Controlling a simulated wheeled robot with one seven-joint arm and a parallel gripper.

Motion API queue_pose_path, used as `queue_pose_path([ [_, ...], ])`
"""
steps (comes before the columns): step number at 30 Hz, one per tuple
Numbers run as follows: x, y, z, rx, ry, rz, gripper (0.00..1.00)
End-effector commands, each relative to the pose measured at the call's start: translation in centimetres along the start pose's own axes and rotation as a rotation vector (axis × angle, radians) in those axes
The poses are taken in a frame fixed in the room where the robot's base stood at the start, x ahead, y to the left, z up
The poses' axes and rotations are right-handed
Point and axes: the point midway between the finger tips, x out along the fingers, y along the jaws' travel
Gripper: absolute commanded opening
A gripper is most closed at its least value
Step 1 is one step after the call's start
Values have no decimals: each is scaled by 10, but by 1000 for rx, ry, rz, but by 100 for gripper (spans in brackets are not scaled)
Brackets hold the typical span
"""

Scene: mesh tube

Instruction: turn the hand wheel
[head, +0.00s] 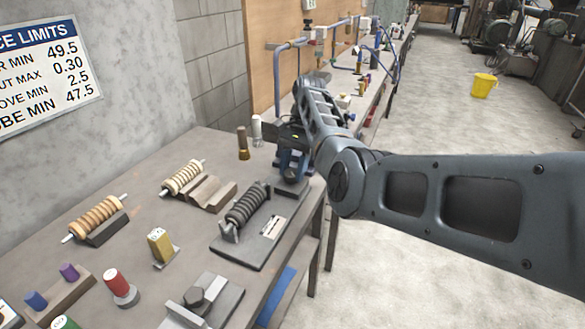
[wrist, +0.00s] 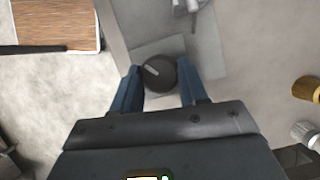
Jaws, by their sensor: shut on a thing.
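The hand wheel (wrist: 160,74) is a dark round knob with a short pale mark on its face. In the wrist view it sits between the two blue fingers of my gripper (wrist: 159,79), which are shut on its sides. In the head view my gripper (head: 292,167) points down at the far end of a dark base plate (head: 238,247). The wheel is hidden there behind the gripper. The plate carries a dark ribbed roller (head: 248,204) and a small white label (head: 272,227).
The bench edge and open floor (head: 440,125) lie to the right.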

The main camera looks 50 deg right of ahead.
Motion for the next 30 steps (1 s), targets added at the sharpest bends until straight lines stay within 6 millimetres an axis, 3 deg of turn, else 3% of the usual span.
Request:
queue_pose_path([
  [10, 1, 1, 0, 111, -1, -45, 13],
  [25, 0, 1, 1, 124, -1, -51, 13],
  [26, 0, 1, 1, 124, -1, -51, 45],
  [30, 0, 1, 0, 124, -1, -51, 58],
])
